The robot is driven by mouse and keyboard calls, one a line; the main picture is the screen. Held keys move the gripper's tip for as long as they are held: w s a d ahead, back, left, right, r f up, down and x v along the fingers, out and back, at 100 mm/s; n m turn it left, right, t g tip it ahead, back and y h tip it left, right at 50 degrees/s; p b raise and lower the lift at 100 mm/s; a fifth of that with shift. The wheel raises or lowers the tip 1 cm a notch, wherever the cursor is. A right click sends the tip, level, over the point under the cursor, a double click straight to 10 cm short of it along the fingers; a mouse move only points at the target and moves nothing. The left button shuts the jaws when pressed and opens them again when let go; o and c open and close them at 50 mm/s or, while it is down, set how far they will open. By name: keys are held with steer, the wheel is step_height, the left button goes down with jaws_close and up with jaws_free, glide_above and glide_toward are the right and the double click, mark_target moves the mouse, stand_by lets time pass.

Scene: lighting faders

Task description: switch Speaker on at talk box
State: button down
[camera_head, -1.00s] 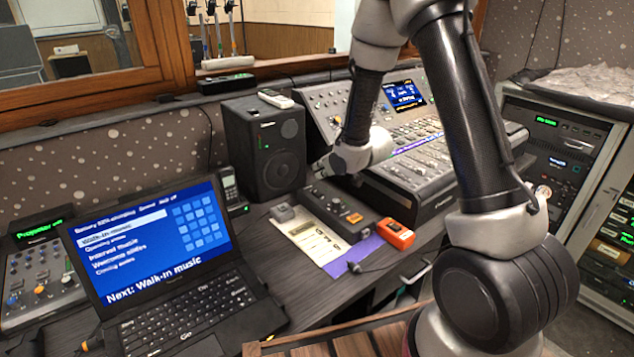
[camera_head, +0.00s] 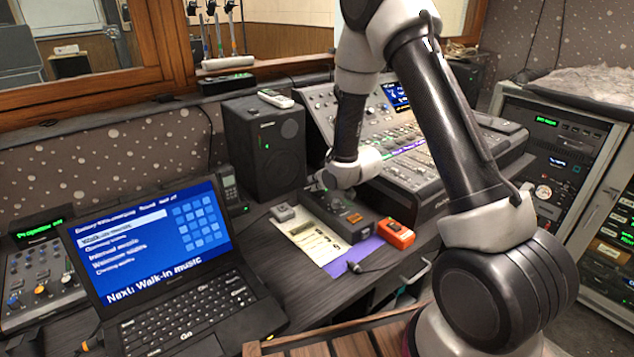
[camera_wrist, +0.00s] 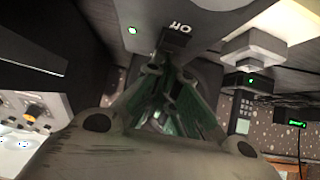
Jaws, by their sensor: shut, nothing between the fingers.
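The talk box (camera_head: 338,212) is a dark, low box on the desk, with small controls on top. My gripper (camera_head: 318,184) is shut and empty, low over the back end of the box. My wrist hides part of that end in the head view. In the wrist view my closed fingers (camera_wrist: 160,75) point at a dark surface with a small "Off" label (camera_wrist: 178,27). A lit green lamp (camera_wrist: 132,30) is left of the label. Whether a fingertip touches a switch I cannot tell.
A black loudspeaker (camera_head: 262,148) stands behind the box, close to my gripper. An orange box (camera_head: 397,234) sits at its right front. A paper sheet (camera_head: 312,240) lies along its left side. The mixing console (camera_head: 420,165) is to the right, the laptop (camera_head: 155,260) to the left.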

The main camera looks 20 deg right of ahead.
steer(key=shift+s, duration=0.15)
steer(key=shift+s+d, duration=0.3)
steer(key=shift+s, duration=0.35)
steer(key=shift+r, duration=0.1)
